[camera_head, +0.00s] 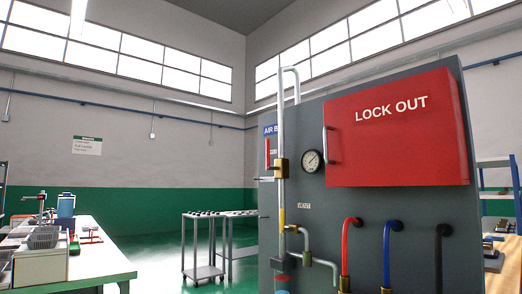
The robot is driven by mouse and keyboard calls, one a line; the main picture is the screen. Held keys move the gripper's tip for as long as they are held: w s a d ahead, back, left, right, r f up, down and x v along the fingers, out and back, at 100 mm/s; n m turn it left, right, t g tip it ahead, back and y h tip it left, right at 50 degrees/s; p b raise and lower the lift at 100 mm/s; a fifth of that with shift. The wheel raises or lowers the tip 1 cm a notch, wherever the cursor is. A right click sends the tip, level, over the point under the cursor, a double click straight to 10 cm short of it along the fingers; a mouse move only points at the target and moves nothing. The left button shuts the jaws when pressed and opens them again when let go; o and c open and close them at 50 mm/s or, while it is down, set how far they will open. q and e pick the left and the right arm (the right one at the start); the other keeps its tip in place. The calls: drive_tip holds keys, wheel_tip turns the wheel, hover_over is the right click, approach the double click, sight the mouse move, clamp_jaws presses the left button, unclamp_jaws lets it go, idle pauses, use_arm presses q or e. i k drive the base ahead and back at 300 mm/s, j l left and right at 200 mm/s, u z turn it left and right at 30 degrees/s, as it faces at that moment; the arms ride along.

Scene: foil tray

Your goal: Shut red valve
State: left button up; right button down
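A red valve handle (268,153) stands upright at the left edge of the grey panel (305,225), under a blue sign (270,130). It is beside a brass valve body (281,169) on a vertical silver pipe (282,120). The handle runs roughly parallel to the pipe. Neither of my grippers shows in the head view.
A red "LOCK OUT" box (395,140) with a silver handle is on the panel, right of a round gauge (312,161). Blue, red and black hoses hang below. A cluttered bench (105,262) is at left, and grey carts (205,272) stand behind, with open green floor nearby.

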sight(269, 167)
drive_tip(key=i+j, duration=0.15)
drive_tip(key=i, duration=0.25)
drive_tip(key=i+j, duration=0.2)
drive_tip(key=i, duration=0.2)
drive_tip(key=i+j+z, duration=0.2)
drive_tip(key=j+z, duration=0.3)
drive_tip(key=j, duration=1.1)
drive_tip(key=k+j+z, duration=0.1)
drive_tip(key=j+z, duration=0.35)
drive_tip(key=j, duration=1.05)
